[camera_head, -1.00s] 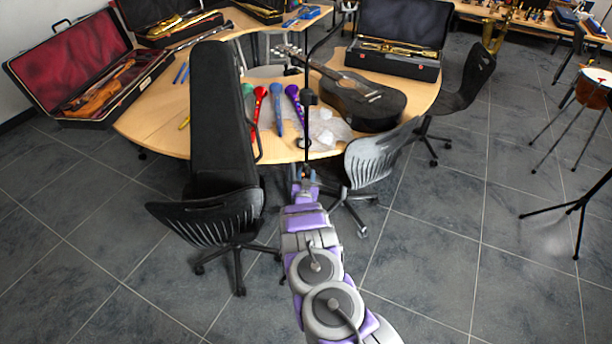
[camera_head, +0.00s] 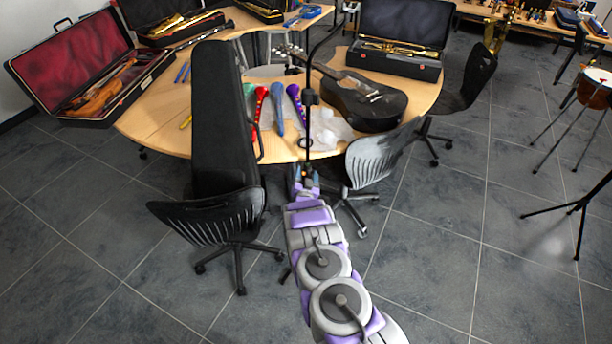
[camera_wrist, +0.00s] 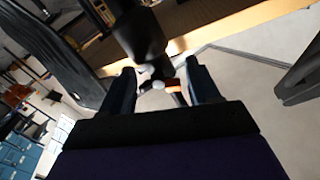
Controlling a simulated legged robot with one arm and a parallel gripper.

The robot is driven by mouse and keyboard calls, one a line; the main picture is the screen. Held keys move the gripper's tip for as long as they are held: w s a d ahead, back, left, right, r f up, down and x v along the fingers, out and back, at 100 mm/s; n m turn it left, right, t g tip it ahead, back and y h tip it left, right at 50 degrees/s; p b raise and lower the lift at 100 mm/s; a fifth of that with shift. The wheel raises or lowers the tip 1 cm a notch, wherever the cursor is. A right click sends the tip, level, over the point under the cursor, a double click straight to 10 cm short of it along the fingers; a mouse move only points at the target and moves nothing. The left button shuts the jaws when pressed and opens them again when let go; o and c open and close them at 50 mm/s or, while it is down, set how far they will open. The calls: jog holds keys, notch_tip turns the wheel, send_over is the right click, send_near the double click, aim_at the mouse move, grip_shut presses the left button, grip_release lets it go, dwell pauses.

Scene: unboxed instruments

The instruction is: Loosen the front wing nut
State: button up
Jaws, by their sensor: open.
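A black stand (camera_head: 307,140) with a thin upright pole and an angled upper arm rises at the front edge of the round table. My gripper (camera_head: 304,175) is low at the pole, just in front of the table edge. In the wrist view my gripper (camera_wrist: 161,70) is open, with one dark finger on each side of the picture's middle. A dark, thick part of the stand (camera_wrist: 140,35) shows just beyond the fingers. Small pale rounded tips, perhaps the wing nut (camera_wrist: 158,85), lie between the fingers. I cannot tell whether either finger touches them.
The round wooden table (camera_head: 150,128) holds a black long case (camera_head: 215,110), a dark guitar (camera_head: 365,100) and coloured microphone-like items. A grey chair (camera_head: 385,155) stands close right of my arm and a black chair (camera_head: 215,218) to its left. Floor is open at lower right.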

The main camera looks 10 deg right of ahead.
jog(key=shift+s, duration=0.1)
jog(key=p+v, duration=0.4)
jog(key=v, duration=1.3)
jog(key=w+a+r+g+y, duration=0.3)
jog(key=a+r+g, duration=0.2)
jog(key=r, duration=0.5)
jog(key=s+a+r+n+g+y, duration=0.25)
jog(key=s+r+g, duration=0.25)
jog(key=s+r, duration=0.6)
jog(key=s+d+r+n+g, duration=0.1)
jog(key=s+d+r+g, duration=0.2)
jog(key=s, duration=1)
jog(key=s+d+r+n+g+h, duration=0.1)
jog(key=s+d+r+g, duration=0.2)
jog(key=s+r, duration=0.4)
jog(key=s+d+r+n+g, duration=0.1)
jog(key=s+d+r+g, duration=0.2)
jog(key=s, duration=1.7)
notch_tip(320, 180, up, 3)
jog(key=shift+s+d+r, duration=0.15)
jog(key=shift+s+d, duration=0.1)
jog(key=shift+d, duration=1)
